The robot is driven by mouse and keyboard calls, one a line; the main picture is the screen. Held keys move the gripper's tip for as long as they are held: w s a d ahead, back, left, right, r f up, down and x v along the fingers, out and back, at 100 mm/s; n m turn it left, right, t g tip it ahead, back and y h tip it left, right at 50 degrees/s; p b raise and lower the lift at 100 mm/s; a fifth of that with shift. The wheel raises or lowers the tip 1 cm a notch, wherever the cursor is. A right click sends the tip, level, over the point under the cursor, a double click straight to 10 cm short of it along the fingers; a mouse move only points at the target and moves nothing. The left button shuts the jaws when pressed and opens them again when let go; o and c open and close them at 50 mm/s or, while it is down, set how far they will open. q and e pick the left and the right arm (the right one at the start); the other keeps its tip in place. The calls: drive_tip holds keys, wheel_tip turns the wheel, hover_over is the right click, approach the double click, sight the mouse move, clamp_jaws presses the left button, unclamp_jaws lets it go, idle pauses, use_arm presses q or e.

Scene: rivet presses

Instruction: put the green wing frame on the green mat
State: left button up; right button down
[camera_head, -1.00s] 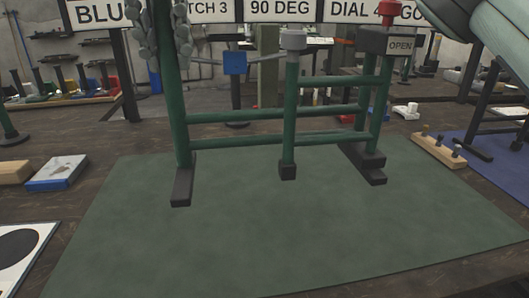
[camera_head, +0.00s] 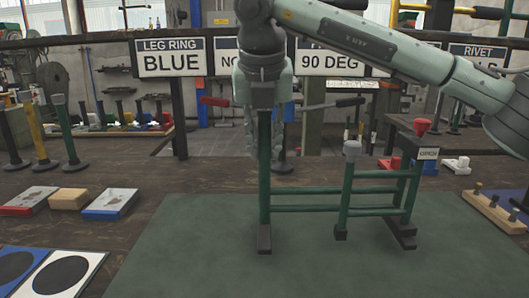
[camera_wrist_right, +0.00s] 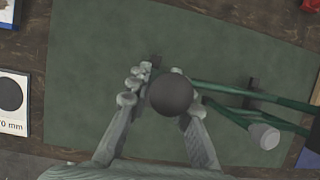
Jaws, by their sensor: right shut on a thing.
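The green wing frame (camera_head: 381,189) has green posts and rails, black feet, a grey cap on the middle post and a red cap on the right one. It stands upright over the green mat (camera_head: 200,262), with all visible feet within the mat's outline; I cannot tell exact foot contact. My right gripper (camera_head: 265,140) is shut on the top of the frame's left post. In the right wrist view, the post's round dark cap (camera_wrist_right: 170,94) sits between the fingers (camera_wrist_right: 158,98), with the mat (camera_wrist_right: 90,60) below. My left gripper is not in view.
The green mat's front area is clear.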

drive_tip(key=shift+f, duration=0.7)
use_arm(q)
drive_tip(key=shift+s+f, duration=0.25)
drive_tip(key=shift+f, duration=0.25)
use_arm(e)
drive_tip(key=shift+f, duration=0.3)
drive_tip(key=shift+f, duration=0.1)
drive_tip(key=c, duration=1.4)
unclamp_jaws()
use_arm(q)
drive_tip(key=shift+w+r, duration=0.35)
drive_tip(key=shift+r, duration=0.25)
use_arm(e)
drive_tip(key=shift+o, duration=0.2)
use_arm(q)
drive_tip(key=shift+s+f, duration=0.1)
